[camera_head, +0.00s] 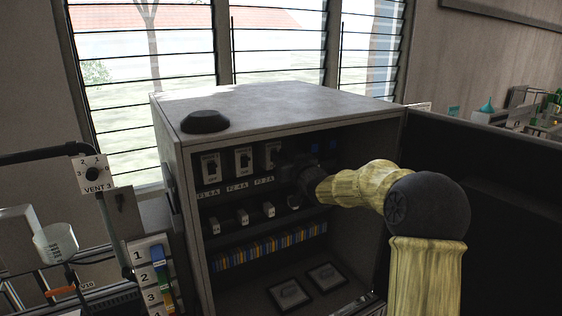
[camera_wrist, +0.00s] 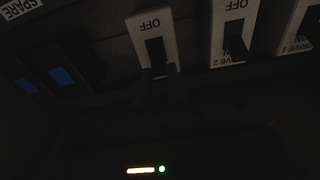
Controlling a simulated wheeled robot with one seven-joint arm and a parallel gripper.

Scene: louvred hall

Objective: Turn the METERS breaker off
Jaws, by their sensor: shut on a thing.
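In the wrist view, which sees the panel upside down, a white-faced breaker marked OFF (camera_wrist: 150,27) has a dark lever (camera_wrist: 157,52). My gripper (camera_wrist: 160,88) is shut on that lever, with its dark fingers on either side. Any name on this breaker is hidden or too dark to read, as is METERS anywhere. It stands between a DRIVE 2 breaker (camera_wrist: 232,18) and dark slots with blue marks near a SPARE label (camera_wrist: 18,8). In the head view my gripper (camera_head: 298,172) reaches the upper row inside the grey cabinet (camera_head: 262,104), beside the third breaker (camera_head: 271,152).
The cabinet's dark door (camera_head: 485,190) stands open to the right of my arm. Below the breakers are a row of white blocks (camera_head: 242,214), coloured terminals (camera_head: 270,245) and two framed plates (camera_head: 290,293). A VENT 3 dial (camera_head: 92,174) stands left of the cabinet.

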